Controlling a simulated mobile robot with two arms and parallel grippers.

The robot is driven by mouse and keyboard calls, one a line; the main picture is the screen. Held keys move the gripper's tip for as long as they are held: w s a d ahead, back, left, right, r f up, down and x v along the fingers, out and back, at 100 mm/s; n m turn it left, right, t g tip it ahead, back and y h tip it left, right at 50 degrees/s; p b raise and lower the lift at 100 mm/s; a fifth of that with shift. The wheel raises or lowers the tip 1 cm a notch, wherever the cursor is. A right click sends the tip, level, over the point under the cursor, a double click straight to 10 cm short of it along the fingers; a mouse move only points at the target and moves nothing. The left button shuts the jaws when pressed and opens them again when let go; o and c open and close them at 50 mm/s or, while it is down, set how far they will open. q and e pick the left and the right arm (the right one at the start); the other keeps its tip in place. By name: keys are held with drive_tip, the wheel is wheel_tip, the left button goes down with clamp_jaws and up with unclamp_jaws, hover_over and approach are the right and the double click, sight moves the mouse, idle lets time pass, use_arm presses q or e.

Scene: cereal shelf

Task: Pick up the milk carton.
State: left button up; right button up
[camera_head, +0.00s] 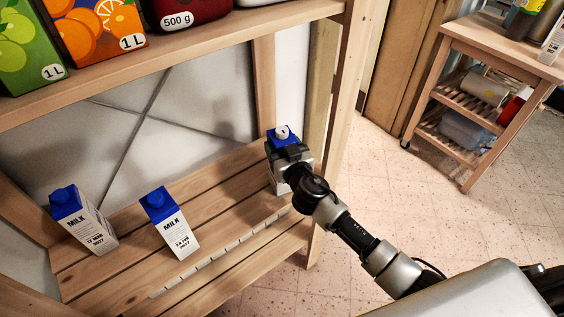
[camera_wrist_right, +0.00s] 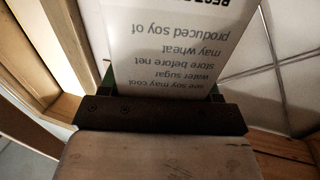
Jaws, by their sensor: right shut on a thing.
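Three milk cartons with blue tops and white bodies stand on the slatted wooden shelf board (camera_head: 215,217). The left carton (camera_head: 92,232) and the middle carton (camera_head: 174,230) are free of any gripper. My right gripper (camera_head: 288,153) is shut on the right milk carton (camera_head: 281,132), which is at the right end of the shelf by the post. My gripper and wrist hide much of its body. In the right wrist view the held carton's white printed side (camera_wrist_right: 180,60) fills the space between the fingers. I cannot tell whether it touches the board. My left gripper is not in view.
An upper shelf board (camera_head: 200,50) with juice cartons (camera_head: 100,25) and other packages runs above the milk cartons. A wooden post (camera_head: 334,110) stands close right of my right gripper. A wooden trolley (camera_head: 490,60) with goods stands at the back right. Tiled floor (camera_head: 420,200) lies clear between.

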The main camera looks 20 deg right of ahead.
drive_tip(key=shift+r, duration=0.1)
clamp_jaws()
